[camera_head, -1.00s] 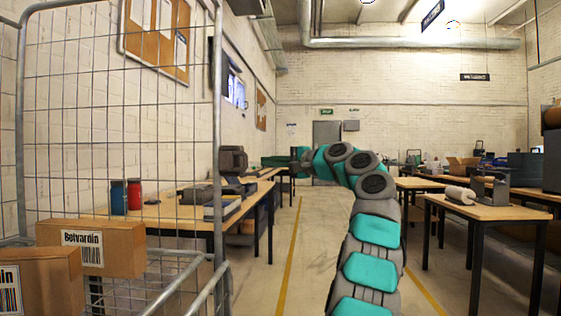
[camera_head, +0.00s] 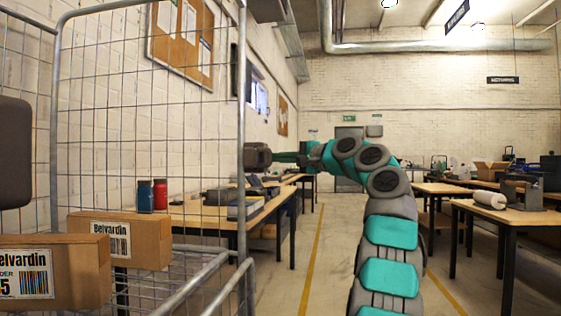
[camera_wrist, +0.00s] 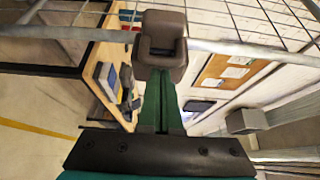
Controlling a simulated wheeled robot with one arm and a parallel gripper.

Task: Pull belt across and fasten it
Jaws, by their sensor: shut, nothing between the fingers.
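A wire-mesh roll cage (camera_head: 243,90) stands at the left of the head view. Two cardboard boxes sit low in it: one box (camera_head: 150,243) behind and another (camera_head: 85,285) nearer. My gripper (camera_head: 257,157) is at the end of my outstretched arm, just right of the cage's upright post in the head view. Cage bars cross the picture close beyond the tips.
A wooden workbench (camera_head: 215,215) runs along the left wall behind the cage, with a blue and a red container (camera_head: 160,195) on it. More benches (camera_head: 500,210) stand at the right. The aisle floor (camera_head: 335,240) between them is clear. A dark rounded thing (camera_head: 14,150) shows at the left edge.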

